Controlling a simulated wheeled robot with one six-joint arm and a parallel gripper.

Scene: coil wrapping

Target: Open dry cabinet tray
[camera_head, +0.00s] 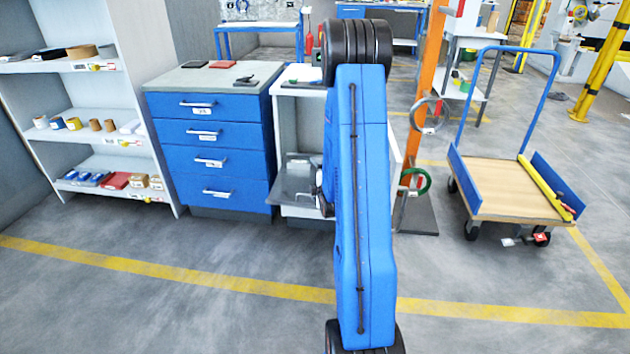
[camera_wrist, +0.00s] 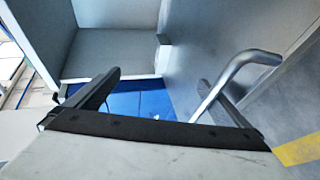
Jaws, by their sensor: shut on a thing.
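The white dry cabinet (camera_head: 300,79) stands right of the blue drawer unit, its front open and its right part hidden behind my blue arm. A grey tray (camera_head: 290,186) sticks out low at its front. My gripper shows only in part beside the tray in the head view, mostly hidden by my arm. In the wrist view my gripper (camera_wrist: 165,80) has a dark finger on each side. A bent metal handle (camera_wrist: 238,72) runs from a grey panel (camera_wrist: 205,40) past the right finger. The gripper is shut on the handle, though the contact is not clear.
The blue drawer unit (camera_head: 212,138) stands left of the cabinet, with a white shelf (camera_head: 85,135) of small goods beyond it. An orange post (camera_head: 424,85) and a flatbed trolley (camera_head: 510,195) stand to the right. The floor (camera_head: 180,315) in front is clear.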

